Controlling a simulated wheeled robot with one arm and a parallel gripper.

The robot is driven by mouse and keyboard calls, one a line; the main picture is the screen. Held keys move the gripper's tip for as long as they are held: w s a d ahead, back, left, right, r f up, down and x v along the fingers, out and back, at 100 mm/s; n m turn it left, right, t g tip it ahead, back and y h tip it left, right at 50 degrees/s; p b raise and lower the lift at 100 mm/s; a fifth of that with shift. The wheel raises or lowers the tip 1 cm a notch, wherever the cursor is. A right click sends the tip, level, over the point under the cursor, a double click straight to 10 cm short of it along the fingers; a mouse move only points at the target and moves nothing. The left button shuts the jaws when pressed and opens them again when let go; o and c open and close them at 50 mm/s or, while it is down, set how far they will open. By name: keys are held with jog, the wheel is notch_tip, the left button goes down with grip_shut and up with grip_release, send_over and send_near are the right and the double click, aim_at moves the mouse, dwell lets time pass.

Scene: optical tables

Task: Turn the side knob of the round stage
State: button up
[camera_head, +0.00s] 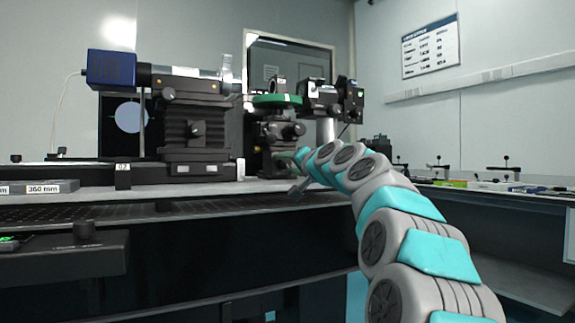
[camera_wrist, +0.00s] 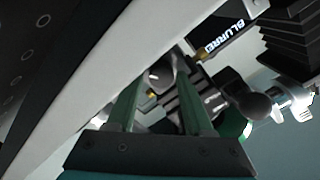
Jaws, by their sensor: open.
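The round stage with a green disc (camera_head: 277,100) stands on a black mount on the optical table at the middle of the head view. A dark side knob (camera_head: 293,130) juts from the mount below the disc. My gripper is at the end of my teal and grey arm, in front of the mount's lower part; its fingers are hard to make out there. In the wrist view my gripper (camera_wrist: 155,70) is open, its two green fingers apart. Dark mount parts show between and beyond them. A dark rounded knob (camera_wrist: 252,102) lies right of the right finger, with a green edge (camera_wrist: 238,126) nearby.
A black stage with a blue-ended tube (camera_head: 112,68) stands left of the round stage. Black optics (camera_head: 322,98) stand close on its right. The pale table edge (camera_head: 215,187) runs below.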

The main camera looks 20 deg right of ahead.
jog(key=shift+w+r, duration=0.15)
jog(key=shift+w, duration=0.2)
grip_shut()
dwell(0.3)
